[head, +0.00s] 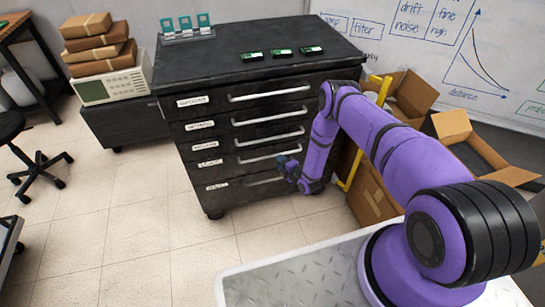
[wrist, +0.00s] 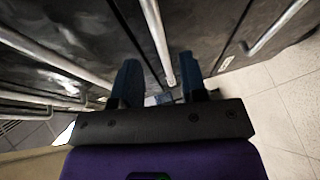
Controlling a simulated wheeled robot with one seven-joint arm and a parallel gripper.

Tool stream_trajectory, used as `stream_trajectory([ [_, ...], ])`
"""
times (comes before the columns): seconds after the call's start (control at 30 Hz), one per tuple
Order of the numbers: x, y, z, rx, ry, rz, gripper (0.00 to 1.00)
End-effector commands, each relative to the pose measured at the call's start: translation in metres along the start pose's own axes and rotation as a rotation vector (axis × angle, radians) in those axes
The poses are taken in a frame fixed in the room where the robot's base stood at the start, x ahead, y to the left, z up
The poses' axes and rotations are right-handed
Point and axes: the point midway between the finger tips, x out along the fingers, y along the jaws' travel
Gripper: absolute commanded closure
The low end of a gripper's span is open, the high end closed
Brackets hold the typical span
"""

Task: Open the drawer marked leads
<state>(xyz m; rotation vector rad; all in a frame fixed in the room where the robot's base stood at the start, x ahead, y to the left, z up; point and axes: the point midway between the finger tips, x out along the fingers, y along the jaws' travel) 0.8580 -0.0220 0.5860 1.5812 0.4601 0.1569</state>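A black cabinet (head: 222,82) holds a stack of drawers, each with a white label at left and a long silver handle. The label writing is too small to read, so I cannot tell which is marked leads. All drawers look closed. My gripper (head: 284,163) is at the right end of the fourth handle (head: 262,157), above the lowest handle (head: 264,181). In the wrist view my gripper (wrist: 158,84) is open, its two blue fingers apart on either side of a handle bar (wrist: 158,35). I cannot tell whether they touch it.
Green-marked black devices (head: 281,52) and a teal rack (head: 187,30) sit on the cabinet top. Cardboard boxes (head: 408,95) and a yellow frame (head: 347,183) stand close to its right side. A stool (head: 30,150) is at far left. The tiled floor (head: 150,230) in front is clear.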

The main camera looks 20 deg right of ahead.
Motion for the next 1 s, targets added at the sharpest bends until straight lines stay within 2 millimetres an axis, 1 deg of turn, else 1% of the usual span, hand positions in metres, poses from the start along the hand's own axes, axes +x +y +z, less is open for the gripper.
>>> stream_trajectory([
  [0.03,0.01,0.001,0.0,-0.001,0.0,0.003,0.61],
  [0.1,0.022,0.0,0.0,0.0,0.0,0.003,0.61],
  [0.33,0.054,0.0,0.0,0.001,0.0,0.001,0.61],
  [0.5,0.064,0.0,0.0,0.001,0.0,-0.001,0.61],
  [0.8,0.065,0.0,0.0,0.001,0.0,-0.002,0.61],
  [0.97,0.065,0.0,0.0,0.001,0.0,-0.002,0.98],
  [1.0,0.065,0.0,0.0,0.001,0.0,-0.002,1.0],
])
